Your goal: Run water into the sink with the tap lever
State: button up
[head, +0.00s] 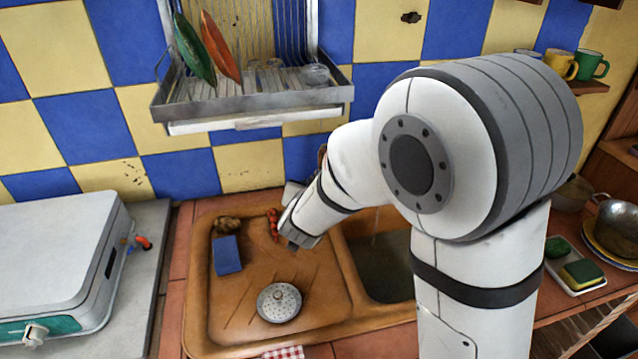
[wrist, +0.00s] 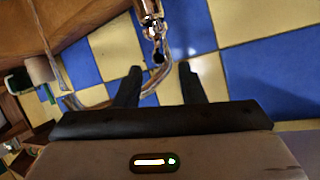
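The metal tap (wrist: 150,22) shows in the wrist view at the top middle, with a narrow part ending in a dark tip (wrist: 158,57). My gripper (wrist: 158,80) is open and empty. Its two dark fingers are apart, with the tip in line with the gap between them; I cannot tell if it touches. A curved metal pipe passes behind the left finger. In the head view my arm hides the tap, the lever and my fingertips. The brown sink (head: 338,262) has a dark basin, partly behind my arm. A faint pale streak shows above the basin; I cannot tell if it is water.
A blue sponge (head: 227,255) and a round metal strainer (head: 279,302) lie on the sink's drainboard. A dish rack (head: 250,97) hangs on the tiled wall above. A white stove (head: 60,250) stands left. A sponge tray (head: 580,280) and metal bowls (head: 616,226) are right.

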jog(key=x, duration=0.7)
jog(key=shift+w+d+f, duration=0.1)
jog(key=shift+w+d, duration=0.05)
jog(key=shift+w, duration=0.2)
jog(key=shift+c, duration=0.3)
grip_shut()
